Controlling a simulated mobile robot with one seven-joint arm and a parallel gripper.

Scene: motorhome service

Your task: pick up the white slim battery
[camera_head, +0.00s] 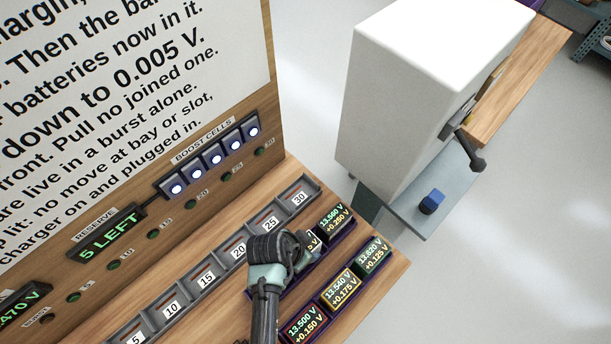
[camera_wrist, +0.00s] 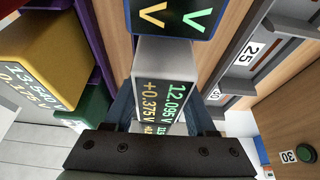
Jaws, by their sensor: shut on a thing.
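The white slim battery (camera_wrist: 163,62) is in the middle of the wrist view, with a display that seems to read 12.095 V and +0.375 V. My gripper (camera_wrist: 164,112) is shut on it, one finger on each side. In the head view my gripper (camera_head: 287,250) is over the back row of batteries by the bench edge and hides most of the battery. I cannot tell whether the battery is lifted off its seat.
A blue battery (camera_wrist: 172,22) stands just beyond the white one. Yellow (camera_head: 341,288), green (camera_head: 373,256) and red (camera_head: 305,324) batteries form the front row. Numbered grey bays (camera_head: 238,250) run behind. A white cabinet (camera_head: 410,85) stands right, beyond a gap.

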